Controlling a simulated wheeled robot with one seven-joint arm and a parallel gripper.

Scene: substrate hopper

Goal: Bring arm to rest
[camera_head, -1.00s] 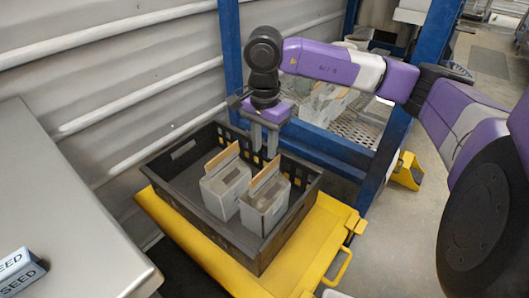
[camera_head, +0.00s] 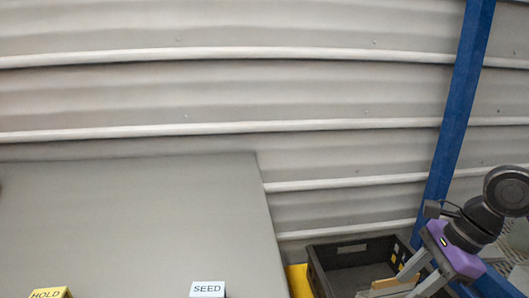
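My gripper (camera_head: 414,281) is at the lower right, its purple body tilted and its two grey fingers pointing down and to the left. The fingers stand apart with nothing seen between them. It is over or in front of the right part of the black crate (camera_head: 318,270); its height above the crate is hard to tell. The rest of my arm is mostly cut off by the right edge.
A grey table (camera_head: 130,225) fills the lower left, with a yellow HOLD sign (camera_head: 48,293) and a white SEED sign (camera_head: 207,289) at its front. A box top (camera_head: 385,288) shows in the crate. A blue post (camera_head: 455,105) stands behind, before a corrugated wall (camera_head: 220,95).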

